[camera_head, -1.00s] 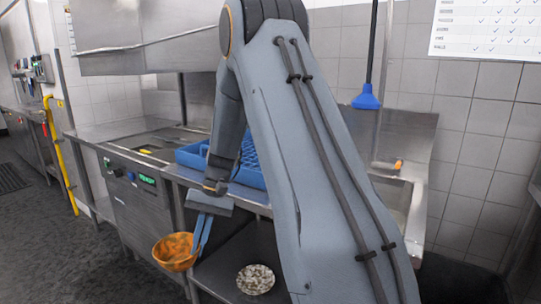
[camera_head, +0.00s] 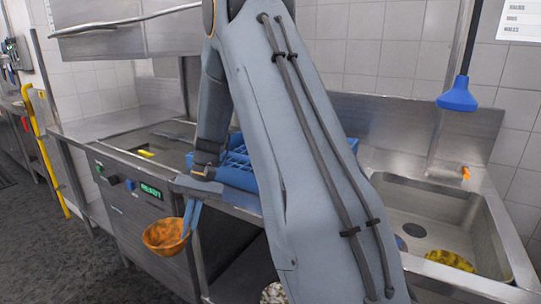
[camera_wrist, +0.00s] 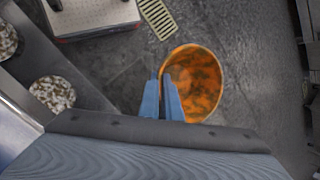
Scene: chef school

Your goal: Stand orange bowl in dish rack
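The orange bowl (camera_head: 164,236) hangs from my gripper (camera_head: 189,218) in front of the steel counter, below its top edge. My gripper's blue fingers are closed on the bowl's rim. In the wrist view the bowl (camera_wrist: 196,84) lies to the right of the fingertips (camera_wrist: 162,84), its mottled orange-brown inside facing the camera. The blue dish rack (camera_head: 238,168) sits on the counter behind my arm, which hides part of it. The inside of the rack is mostly hidden.
A sink (camera_head: 427,222) with a yellow item (camera_head: 450,260) in it is at the right. A speckled stack (camera_head: 275,293) sits low under the counter. A yellow pipe (camera_head: 47,150) stands at the left.

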